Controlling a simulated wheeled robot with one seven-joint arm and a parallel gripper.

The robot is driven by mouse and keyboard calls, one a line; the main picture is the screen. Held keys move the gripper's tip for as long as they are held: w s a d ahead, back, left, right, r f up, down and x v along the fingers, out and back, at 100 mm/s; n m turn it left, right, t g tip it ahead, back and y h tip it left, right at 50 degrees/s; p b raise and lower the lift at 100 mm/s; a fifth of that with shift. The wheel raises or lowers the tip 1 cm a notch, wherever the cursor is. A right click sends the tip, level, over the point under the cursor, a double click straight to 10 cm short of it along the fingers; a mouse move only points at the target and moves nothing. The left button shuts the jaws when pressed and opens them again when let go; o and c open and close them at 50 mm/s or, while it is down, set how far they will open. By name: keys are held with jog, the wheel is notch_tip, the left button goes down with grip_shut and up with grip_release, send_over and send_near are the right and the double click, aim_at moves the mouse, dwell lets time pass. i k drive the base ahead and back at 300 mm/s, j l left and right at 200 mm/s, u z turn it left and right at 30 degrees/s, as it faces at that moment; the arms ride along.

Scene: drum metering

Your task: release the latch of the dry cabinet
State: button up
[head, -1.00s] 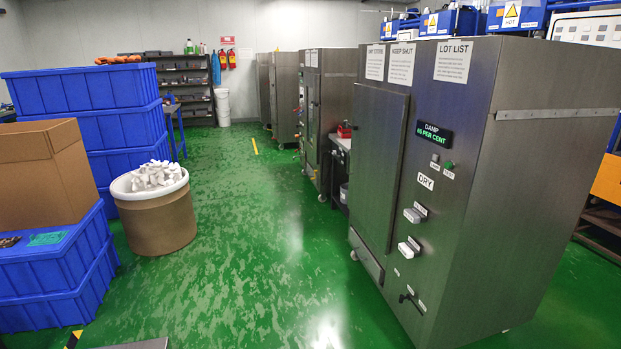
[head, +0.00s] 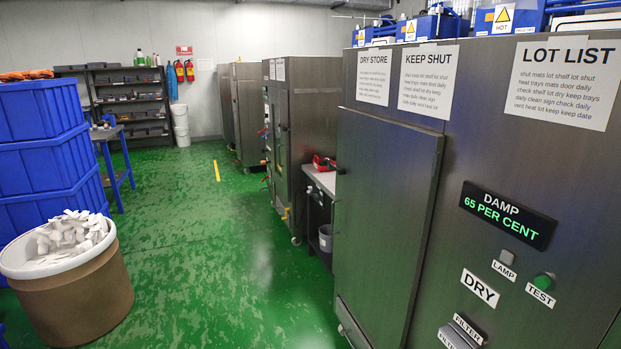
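The dry cabinet (head: 465,140) is a tall grey metal cabinet on the right of the head view, close to me. Its door (head: 385,215) looks shut. A DRY label (head: 480,288) sits on the panel right of the door. Above it a dark display (head: 507,214) reads DAMP 65 PERCENT. A lamp (head: 507,257) and a green test button (head: 544,281) are below the display. A grey filter handle (head: 456,335) shows at the bottom edge. The lower panel is out of frame, and I cannot make out the latch. My gripper is not in view.
A white-rimmed brown drum (head: 85,296) full of pale pieces stands at the lower left, before stacked blue crates (head: 40,165). The green floor (head: 215,265) between drum and cabinets is clear. A small bench (head: 322,180) and more cabinets (head: 300,130) stand farther along.

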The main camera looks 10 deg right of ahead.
aim_at(325, 161)
jog(key=i, duration=1.2)
jog(key=i+j+z, duration=0.2)
jog(key=i+j, duration=1.55)
jog(key=i, duration=0.1)
